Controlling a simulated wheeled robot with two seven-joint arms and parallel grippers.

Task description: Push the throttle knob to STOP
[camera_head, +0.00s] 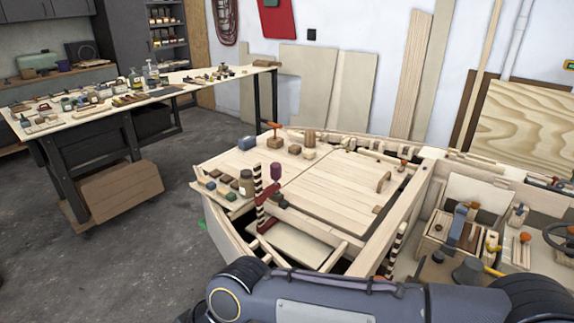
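Several knobs show in the plywood hull (385,232), and I cannot tell for sure which is the throttle knob. A small orange-red knob (525,237) stands on a pale wooden block at the right, beside a black steering wheel (560,236). A yellow-handled part (492,247) and a blue-grey lever (460,212) are to its left. No STOP lettering can be read. A dark grey arm of mine crosses the bottom of the view in front of the hull. Neither gripper shows.
A flat hatch panel (335,182) covers the hull's middle. A red clamp (265,222), a jar (246,184) and small blocks sit at its left. A workbench (90,112) full of small items stands at the back left, with a cardboard box (118,192) below. Bare floor lies at left.

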